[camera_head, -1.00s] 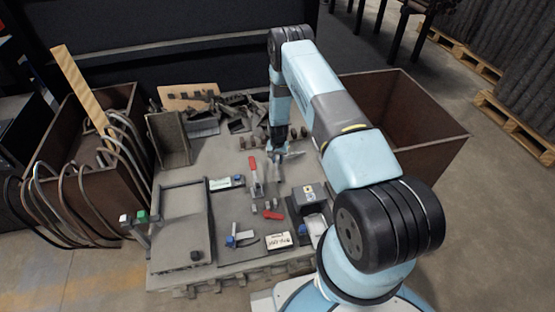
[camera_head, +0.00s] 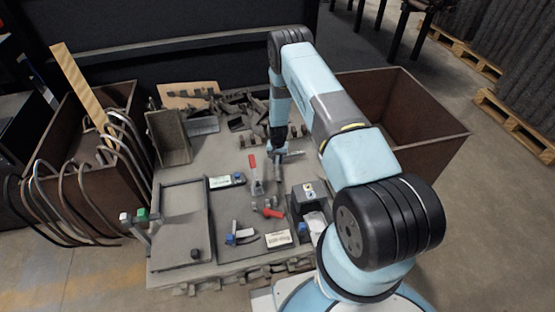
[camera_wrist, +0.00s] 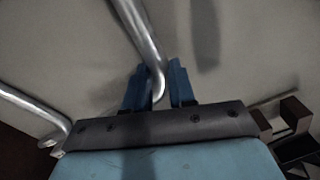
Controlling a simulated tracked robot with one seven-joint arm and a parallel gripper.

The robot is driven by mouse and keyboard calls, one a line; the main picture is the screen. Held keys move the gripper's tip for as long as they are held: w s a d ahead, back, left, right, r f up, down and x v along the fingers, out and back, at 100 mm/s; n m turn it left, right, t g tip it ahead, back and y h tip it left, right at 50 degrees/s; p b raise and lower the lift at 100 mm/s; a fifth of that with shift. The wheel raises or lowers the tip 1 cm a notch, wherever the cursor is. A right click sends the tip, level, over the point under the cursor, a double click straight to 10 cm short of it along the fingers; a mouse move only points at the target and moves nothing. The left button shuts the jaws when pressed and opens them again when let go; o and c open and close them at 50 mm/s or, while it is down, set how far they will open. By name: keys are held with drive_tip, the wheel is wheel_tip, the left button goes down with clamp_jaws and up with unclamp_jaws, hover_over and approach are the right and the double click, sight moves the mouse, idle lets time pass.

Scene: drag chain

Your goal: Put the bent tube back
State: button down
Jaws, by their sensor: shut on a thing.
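The bent tube (camera_wrist: 143,35) is shiny metal and curves down between the blue fingers of my gripper (camera_wrist: 168,85) in the wrist view. My gripper is shut on it. In the head view my gripper (camera_head: 278,157) is over the middle of the workbench, pointing down. The tube looks small and pale there, partly hidden by the gripper. I cannot tell whether it touches the bench.
A red-handled clamp (camera_head: 252,162) stands just left of my gripper. Another metal tube (camera_wrist: 28,104) shows at left in the wrist view. A rusty bin (camera_head: 62,190) holds several hoses at left. Another open bin (camera_head: 425,150) stands at right. Dark parts fill the bench's back.

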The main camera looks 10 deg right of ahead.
drive_tip(key=shift+f, duration=0.95)
idle(0.3)
idle(0.4)
drive_tip(key=c, duration=0.9)
unclamp_jaws()
drive_tip(key=shift+o, duration=0.2)
wheel_tip(320, 180, up, 14)
drive_tip(key=shift+f, duration=0.2)
